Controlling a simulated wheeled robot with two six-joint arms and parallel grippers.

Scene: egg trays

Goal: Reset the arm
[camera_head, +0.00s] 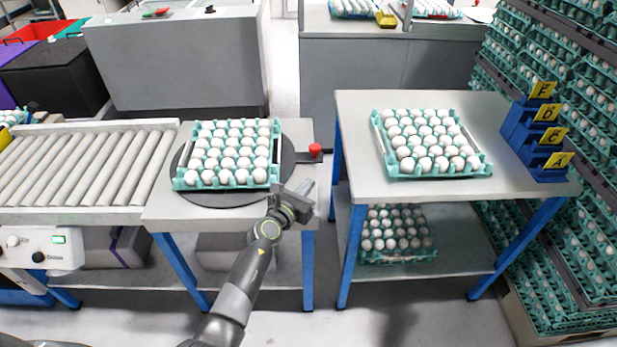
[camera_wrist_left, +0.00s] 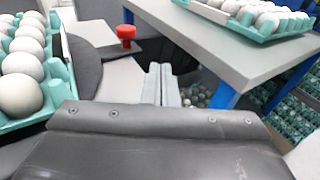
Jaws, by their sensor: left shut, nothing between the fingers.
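My left gripper (camera_head: 306,187) is shut and empty in the head view. It hangs over the front right corner of the left table, just right of the egg tray (camera_head: 177,183) on the dark turntable (camera_head: 205,199). In the left wrist view its closed fingers (camera_wrist_left: 161,84) point at the gap between the two tables. The tray's edge shows at the left of that view (camera_wrist_left: 62,76). My right gripper is not in view.
A red knob (camera_head: 315,150) stands beside the turntable. The right table (camera_head: 365,190) holds another egg tray (camera_head: 440,176) and blue holders with yellow letter cards (camera_head: 550,160). A roller conveyor (camera_head: 90,170) lies left. Stacked egg trays (camera_head: 590,150) line the right side.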

